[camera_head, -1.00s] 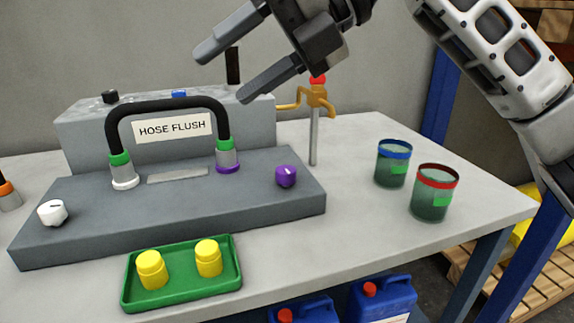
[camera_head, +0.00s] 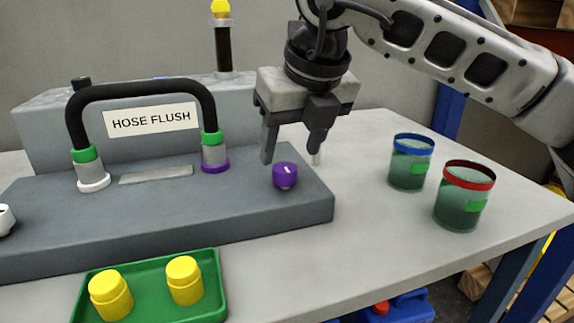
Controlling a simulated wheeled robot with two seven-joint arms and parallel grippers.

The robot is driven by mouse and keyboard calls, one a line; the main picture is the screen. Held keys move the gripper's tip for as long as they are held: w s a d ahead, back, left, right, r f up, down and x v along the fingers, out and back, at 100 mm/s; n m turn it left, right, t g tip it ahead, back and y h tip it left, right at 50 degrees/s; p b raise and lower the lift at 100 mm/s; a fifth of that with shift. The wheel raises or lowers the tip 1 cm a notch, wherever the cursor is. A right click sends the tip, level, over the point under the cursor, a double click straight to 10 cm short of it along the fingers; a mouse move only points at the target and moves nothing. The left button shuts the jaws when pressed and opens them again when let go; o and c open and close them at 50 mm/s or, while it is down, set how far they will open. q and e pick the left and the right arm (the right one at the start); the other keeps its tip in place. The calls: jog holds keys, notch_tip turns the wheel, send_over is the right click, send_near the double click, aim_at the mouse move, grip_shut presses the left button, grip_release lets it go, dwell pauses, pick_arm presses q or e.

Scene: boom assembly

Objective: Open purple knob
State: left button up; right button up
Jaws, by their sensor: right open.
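The purple knob (camera_head: 285,176) sits on the right end of the grey hose-flush unit's lower step, with a small white mark on its top. My right gripper (camera_head: 291,160) is open, pointing down, with its two fingers apart and nothing between them. Its fingertips show just above and behind the knob in the picture; I cannot tell the exact gap. The white knob (camera_head: 5,219) is partly cut off at the left edge. My left gripper is not in view.
A black hose (camera_head: 140,92) arches between two fittings left of the purple knob. A green tray (camera_head: 150,282) with yellow caps lies in front. Two jars, blue-rimmed (camera_head: 411,165) and red-rimmed (camera_head: 464,198), stand to the right. Table space between the unit and the jars is clear.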

aim_at(285, 167)
jog(key=shift+x, duration=2.15)
jog(key=c, duration=1)
jog(key=shift+r, duration=0.1)
